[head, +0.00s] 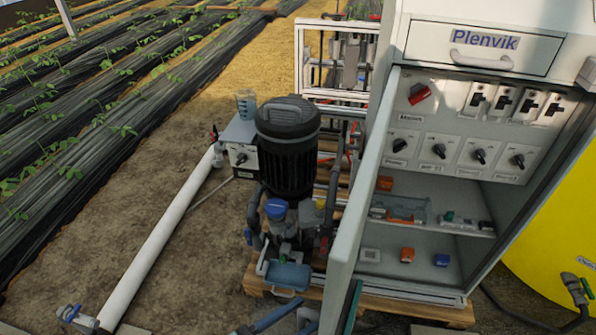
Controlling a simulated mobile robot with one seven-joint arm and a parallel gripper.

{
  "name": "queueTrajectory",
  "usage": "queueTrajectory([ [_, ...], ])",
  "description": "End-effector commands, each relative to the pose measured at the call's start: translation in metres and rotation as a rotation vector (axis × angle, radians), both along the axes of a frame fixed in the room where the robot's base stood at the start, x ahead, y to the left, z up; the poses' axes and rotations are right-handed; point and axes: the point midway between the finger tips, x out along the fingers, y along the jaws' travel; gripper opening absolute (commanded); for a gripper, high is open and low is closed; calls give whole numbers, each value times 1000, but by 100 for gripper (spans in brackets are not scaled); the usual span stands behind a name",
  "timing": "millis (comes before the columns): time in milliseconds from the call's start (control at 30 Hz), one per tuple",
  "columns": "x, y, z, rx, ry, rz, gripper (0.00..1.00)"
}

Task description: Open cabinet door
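The grey cabinet (476,188) stands at the right in the head view. Its door (360,180) is hinged at the cabinet's left side and stands swung out toward me, seen nearly edge-on. The interior is exposed, with a red rotary switch (419,94), several black knobs and breakers on the panel, and shelves below. The door's outer face and any handle on it are hidden. A drawer (482,49) with a pale bar handle (482,61) sits above the opening and is shut. I cannot make out my gripper in this view.
A black pump (287,150) and blue-capped fittings (277,210) stand left of the door on a wooden pallet (420,310). A white pipe (155,245) crosses bare soil at the left. A yellow tank (556,220) stands close at the right.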

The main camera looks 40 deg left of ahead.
Motion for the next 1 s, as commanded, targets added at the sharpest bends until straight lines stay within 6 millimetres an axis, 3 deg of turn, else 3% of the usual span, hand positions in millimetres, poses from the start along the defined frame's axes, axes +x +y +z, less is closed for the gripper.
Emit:
queueTrajectory([
  [267,-10,3,-1,3,3,2,50],
  [700,-97,22,-1,2,4,3,50],
  [1000,-126,28,-1,1,1,0,50],
])
